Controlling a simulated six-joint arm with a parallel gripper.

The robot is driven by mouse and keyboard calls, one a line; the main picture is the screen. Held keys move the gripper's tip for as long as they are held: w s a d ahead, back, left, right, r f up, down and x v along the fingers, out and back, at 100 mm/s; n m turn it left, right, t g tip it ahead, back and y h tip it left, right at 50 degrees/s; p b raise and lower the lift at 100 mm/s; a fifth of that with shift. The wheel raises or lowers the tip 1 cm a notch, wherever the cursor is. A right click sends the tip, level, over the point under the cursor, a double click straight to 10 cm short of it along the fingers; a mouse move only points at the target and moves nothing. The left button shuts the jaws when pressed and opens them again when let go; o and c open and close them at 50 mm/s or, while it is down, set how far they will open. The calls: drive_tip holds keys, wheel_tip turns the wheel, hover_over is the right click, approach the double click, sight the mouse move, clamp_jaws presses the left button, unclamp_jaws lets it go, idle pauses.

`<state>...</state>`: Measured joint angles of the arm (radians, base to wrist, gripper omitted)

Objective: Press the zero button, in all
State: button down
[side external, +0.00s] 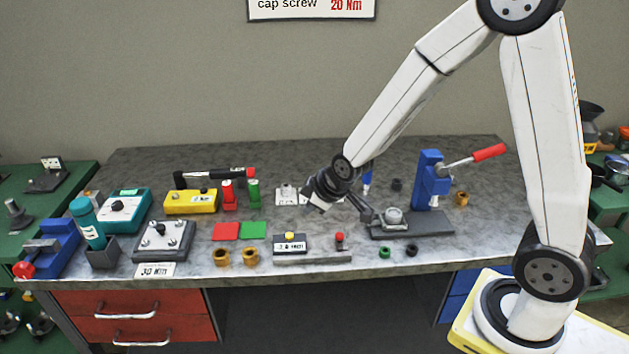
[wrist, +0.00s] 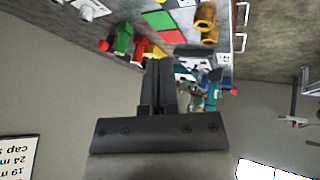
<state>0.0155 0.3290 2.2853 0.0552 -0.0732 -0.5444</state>
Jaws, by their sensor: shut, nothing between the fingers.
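No button with a legible "zero" label shows. A small dark box (side external: 291,247) with a white readout and a yellow button (side external: 289,236) on top stands near the table's front edge. A teal device (side external: 124,212) with a green display and a dark round knob stands at the left. A yellow box (side external: 190,203) with a small window stands behind it to the right. My gripper (side external: 318,208) hangs over the middle of the table, apart from these devices. In the wrist view my gripper (wrist: 158,62) has its dark fingers together, with nothing visible between them.
A blue press (side external: 429,180) with a red handle stands to the right. A red-topped post (side external: 340,240) is beside the dark box. Brass fittings (side external: 222,257) lie near the front edge.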

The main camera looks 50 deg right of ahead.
sight(292, 236)
drive_tip(key=w+d+f+n+t, duration=0.1)
drive_tip(key=w+n+t, duration=0.1)
drive_tip(key=w, duration=0.4)
drive_tip(key=shift+w+n, duration=0.4)
drive_tip(key=shift+n, duration=0.1)
drive_tip(key=shift+f, duration=0.1)
drive_tip(key=shift+f, duration=4.3)
drive_tip(key=shift+f, duration=0.8)
drive_tip(key=shift+r, duration=0.8)
drive_tip(key=shift+r, duration=0.15)
drive_tip(key=shift+r, duration=2.35)
